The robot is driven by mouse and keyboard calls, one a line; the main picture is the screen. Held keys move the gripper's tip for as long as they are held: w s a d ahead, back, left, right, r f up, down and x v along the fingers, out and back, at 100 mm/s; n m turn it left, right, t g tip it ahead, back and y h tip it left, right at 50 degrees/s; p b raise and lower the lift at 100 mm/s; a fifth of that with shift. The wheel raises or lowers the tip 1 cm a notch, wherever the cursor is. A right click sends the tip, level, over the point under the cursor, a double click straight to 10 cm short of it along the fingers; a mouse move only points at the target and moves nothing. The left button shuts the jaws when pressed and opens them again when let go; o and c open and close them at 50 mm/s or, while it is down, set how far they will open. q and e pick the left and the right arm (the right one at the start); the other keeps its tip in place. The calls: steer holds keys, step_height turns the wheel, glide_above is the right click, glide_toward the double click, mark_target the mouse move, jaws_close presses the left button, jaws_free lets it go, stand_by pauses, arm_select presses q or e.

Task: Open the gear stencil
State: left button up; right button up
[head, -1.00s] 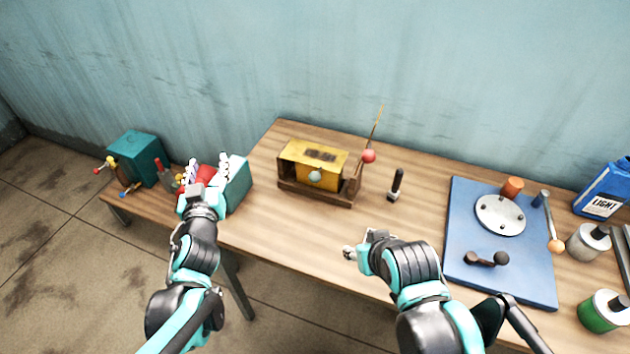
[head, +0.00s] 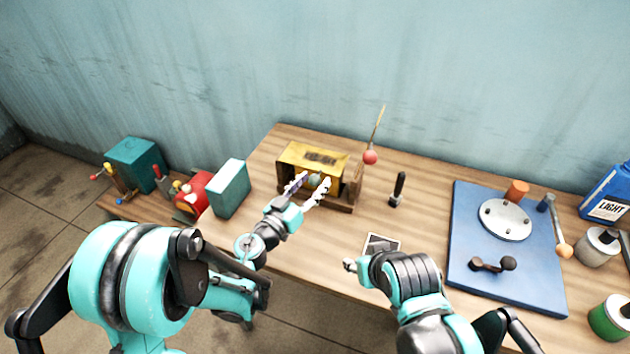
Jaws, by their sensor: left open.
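The gear stencil appears to be the yellow box (head: 312,157) in a brown wooden frame (head: 343,205), with dark markings on its top. A round greenish knob (head: 315,180) is on its front. My left gripper (head: 313,184) is open, with its two fingers on either side of the knob; I cannot tell whether they touch it. The fingers hide part of the yellow front.
A lever with a red ball (head: 370,157) stands at the box's right side. A black-handled tool (head: 397,190) and a small card (head: 382,244) are on the table. A blue board (head: 520,270) with a metal disc lies to the right. A teal box (head: 230,187) stands left.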

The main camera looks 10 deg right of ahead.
arm_select(q)
steer(key=shift+x, duration=0.8)
jaws_close()
steer(key=shift+r, duration=0.1)
